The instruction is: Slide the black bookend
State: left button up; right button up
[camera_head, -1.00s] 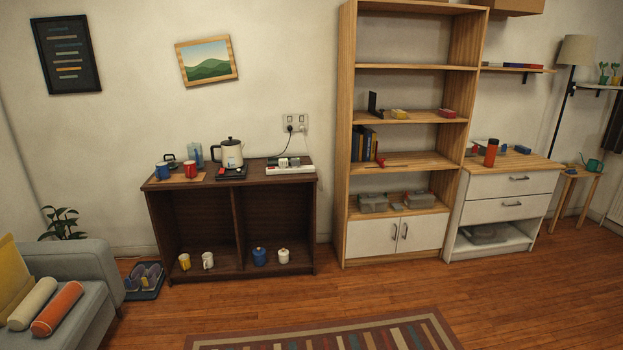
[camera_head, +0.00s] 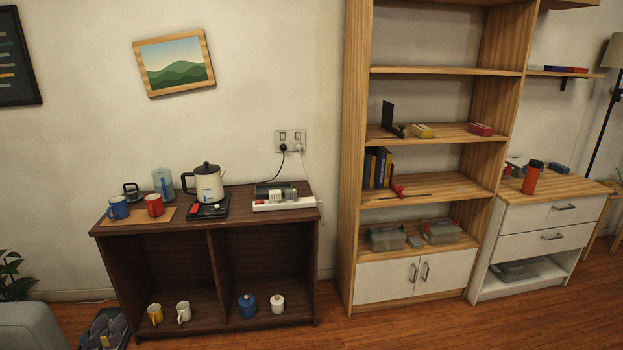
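A black bookend (camera_head: 388,115) stands upright at the left end of a middle shelf (camera_head: 455,131) of the tall wooden bookcase. A small dark and red item lies at its foot, too small to make out. Neither of my grippers is in view.
A dark wooden cabinet (camera_head: 211,233) with a kettle (camera_head: 208,183), mugs and a power strip stands left of the bookcase. A white drawer unit (camera_head: 545,218) with an orange bottle (camera_head: 532,177) stands to the right. Bare wooden floor (camera_head: 400,327) shows in front.

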aim_at(387, 108)
jog(key=i+z, duration=0.3)
jog(key=i, duration=0.15)
jog(key=i+j+z, duration=0.25)
jog(key=i, duration=0.15)
jog(key=i+j+z, duration=0.3)
jog(key=i, duration=0.4)
jog(key=l+u, duration=0.05)
